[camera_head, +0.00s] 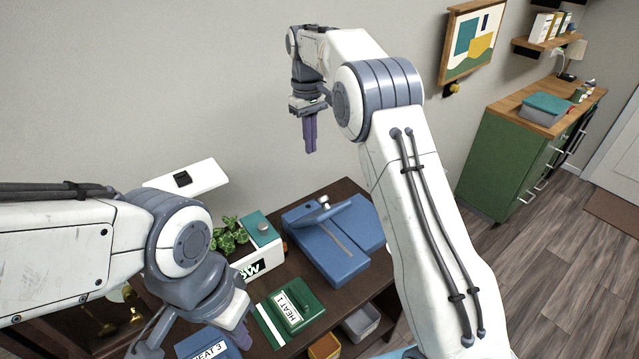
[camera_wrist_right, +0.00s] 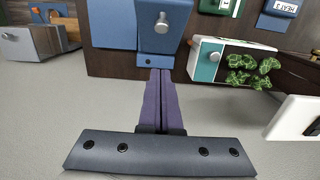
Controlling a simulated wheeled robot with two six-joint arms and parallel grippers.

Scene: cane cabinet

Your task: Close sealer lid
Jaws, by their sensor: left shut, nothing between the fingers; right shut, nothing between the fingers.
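The blue sealer (camera_head: 325,262) stands on the dark cabinet top in the head view, with a pale strip along its body. Its blue lid (camera_head: 322,212), with a silver knob, appears raised and tilted above the body. My right gripper (camera_head: 310,150) is shut and empty, pointing down above and behind the sealer. My left gripper (camera_head: 244,342) is shut and empty near the cabinet's front.
A green HEAT 1 block (camera_head: 290,307) and a blue HEAT 3 block (camera_head: 208,345) lie in front. A white box with a teal panel (camera_head: 262,228) and leafy plants (camera_head: 228,237) stand left of the sealer. A white panel (camera_head: 190,177) is behind them.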

